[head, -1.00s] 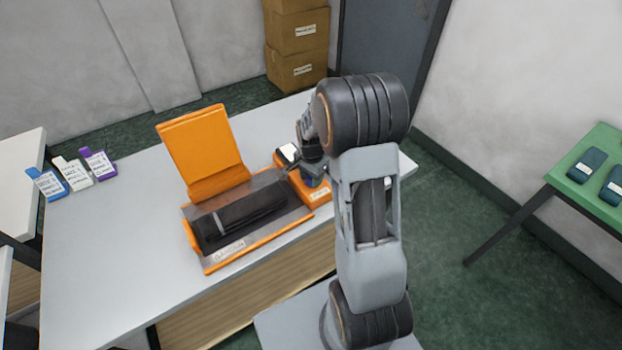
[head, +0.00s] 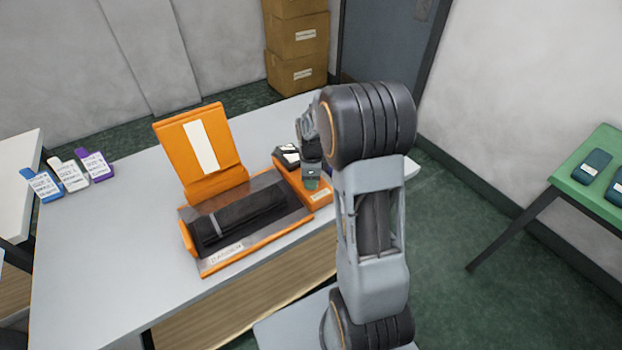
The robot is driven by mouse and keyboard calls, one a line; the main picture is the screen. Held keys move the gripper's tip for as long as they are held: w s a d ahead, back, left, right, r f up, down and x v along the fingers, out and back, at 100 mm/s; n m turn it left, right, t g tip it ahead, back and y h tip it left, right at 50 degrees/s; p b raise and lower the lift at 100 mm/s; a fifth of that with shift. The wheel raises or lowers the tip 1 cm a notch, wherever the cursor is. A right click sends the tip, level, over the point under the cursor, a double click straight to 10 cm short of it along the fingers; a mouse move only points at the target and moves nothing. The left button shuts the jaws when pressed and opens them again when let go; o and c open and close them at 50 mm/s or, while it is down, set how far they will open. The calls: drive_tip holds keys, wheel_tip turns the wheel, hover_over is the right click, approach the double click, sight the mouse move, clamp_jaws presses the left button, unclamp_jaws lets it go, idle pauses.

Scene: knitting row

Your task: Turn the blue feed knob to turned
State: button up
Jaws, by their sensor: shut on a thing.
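The orange control box (head: 318,197) stands at the right end of the orange machine (head: 222,262) on the white table. My gripper (head: 311,178) is down at this box, partly hidden behind my own arm, and is shut. The blue feed knob cannot be made out; the jaws close on it where my gripper covers the box. The machine has a black roll-like bed (head: 240,215) and an upright orange lid (head: 180,160) with a white strip on its face.
Blue, white and purple tagged packets (head: 68,175) lie at the table's left. Cardboard boxes (head: 297,45) are stacked behind. A green table (head: 570,190) with dark teal items stands at the right. The white table (head: 100,240) is clear left of the machine.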

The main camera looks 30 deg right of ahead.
drive_tip(key=shift+m, duration=1)
drive_tip(key=o, duration=0.9)
wheel_tip(320, 180, up, 14)
drive_tip(key=shift+f+b, duration=0.1)
drive_tip(key=shift+b, duration=0.25)
